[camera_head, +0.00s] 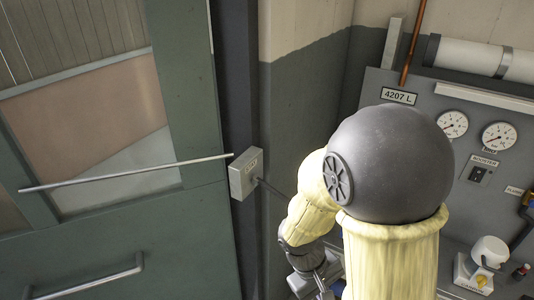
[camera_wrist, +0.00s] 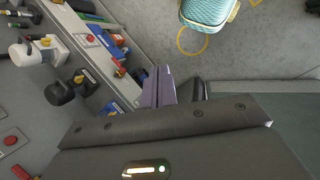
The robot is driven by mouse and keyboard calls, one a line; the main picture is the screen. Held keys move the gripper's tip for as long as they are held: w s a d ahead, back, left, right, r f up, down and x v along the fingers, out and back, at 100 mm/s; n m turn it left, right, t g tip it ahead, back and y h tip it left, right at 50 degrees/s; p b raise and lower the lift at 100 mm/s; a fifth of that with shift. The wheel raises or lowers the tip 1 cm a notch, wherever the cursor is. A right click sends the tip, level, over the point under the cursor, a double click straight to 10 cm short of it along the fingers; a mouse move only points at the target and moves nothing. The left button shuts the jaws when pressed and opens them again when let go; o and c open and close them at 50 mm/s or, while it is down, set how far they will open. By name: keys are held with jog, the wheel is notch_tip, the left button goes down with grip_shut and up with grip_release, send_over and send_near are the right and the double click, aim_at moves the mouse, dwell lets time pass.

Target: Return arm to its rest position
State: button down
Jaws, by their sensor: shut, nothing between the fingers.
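My arm, in pale yellow sleeves with a dark round joint, rises in the lower middle of the head view. My gripper (camera_head: 322,284) shows only in part there, low behind the arm, its fingers partly hidden. In the wrist view my gripper (camera_wrist: 165,80) has its fingers together with nothing held between them. The gripper is apart from the grey box (camera_head: 245,174) with the long metal rod, which is on the door frame above and to the left of it.
A green door (camera_head: 150,240) with a handle (camera_head: 95,282) fills the left. A grey panel with gauges (camera_head: 452,124) and a switch (camera_head: 479,174) stands at right. The wrist view shows a cluttered bench (camera_wrist: 85,25), a light-blue padded seat (camera_wrist: 208,12) and bare floor.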

jog(key=w+d+r+m+t+y, duration=0.2)
jog(key=w+r+m+t+y, duration=0.1)
jog(key=r+m+t+y, duration=0.1)
jog(key=shift+w+d+r+m, duration=0.2)
jog(key=shift+w+r+m, duration=0.1)
jog(key=shift+r+m, duration=0.4)
jog(key=shift+f, duration=0.2)
